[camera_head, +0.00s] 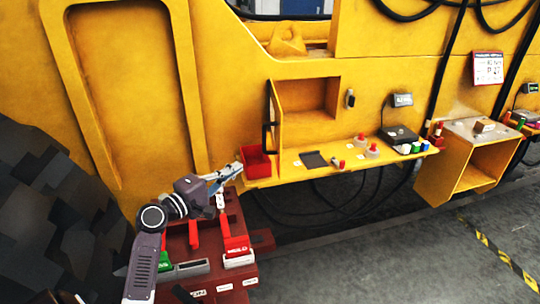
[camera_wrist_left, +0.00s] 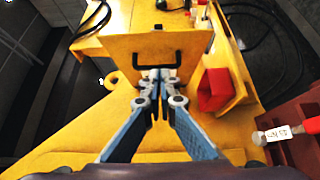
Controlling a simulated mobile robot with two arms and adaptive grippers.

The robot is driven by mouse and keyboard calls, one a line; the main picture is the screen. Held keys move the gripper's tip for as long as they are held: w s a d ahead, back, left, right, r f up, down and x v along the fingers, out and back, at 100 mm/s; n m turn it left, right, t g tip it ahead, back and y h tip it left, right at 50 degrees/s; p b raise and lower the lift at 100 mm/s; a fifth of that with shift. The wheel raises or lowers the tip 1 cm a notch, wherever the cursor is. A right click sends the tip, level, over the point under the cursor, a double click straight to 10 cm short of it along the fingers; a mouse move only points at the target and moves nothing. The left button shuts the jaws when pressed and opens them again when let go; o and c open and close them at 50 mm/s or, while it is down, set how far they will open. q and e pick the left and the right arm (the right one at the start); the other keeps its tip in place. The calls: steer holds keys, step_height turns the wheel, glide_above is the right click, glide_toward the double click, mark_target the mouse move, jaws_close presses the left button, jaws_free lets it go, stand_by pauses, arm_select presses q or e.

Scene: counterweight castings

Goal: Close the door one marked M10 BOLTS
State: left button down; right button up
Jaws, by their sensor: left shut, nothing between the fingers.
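A yellow door (camera_head: 276,112) stands open, seen almost edge-on, at the left side of a yellow wall compartment (camera_head: 310,97). Its black bar handle (camera_head: 268,138) faces left. In the left wrist view the door's face (camera_wrist_left: 122,52) and its black handle (camera_wrist_left: 157,52) are straight ahead of the fingers. I cannot read an M10 BOLTS marking on it. My left gripper (camera_head: 238,171) is shut and empty, left of and below the door. Its fingertips (camera_wrist_left: 155,76) appear just below the handle in the wrist view; I cannot tell whether they touch the door. My right gripper is not in view.
A red bin (camera_head: 256,162) sits on the yellow shelf (camera_head: 262,182) close to my left gripper. A dark red rack (camera_head: 180,245) with red pieces stands below the arm. Small parts and a scale (camera_head: 399,135) lie along the shelf. An open yellow box (camera_head: 472,170) is at right.

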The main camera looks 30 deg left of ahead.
arm_select(q)
steer(key=p, duration=0.3)
glide_toward(279, 149)
steer(key=w+a, duration=0.3)
steer(key=w+d, duration=0.1)
steer(key=w+d+p, duration=0.1)
steer(key=shift+w+d+p, duration=0.25)
steer(key=shift+d+p, duration=0.05)
steer(key=shift+d, duration=0.05)
steer(key=shift+w+d, duration=0.25)
steer(key=shift+d, duration=0.15)
steer(key=shift+f, duration=0.1)
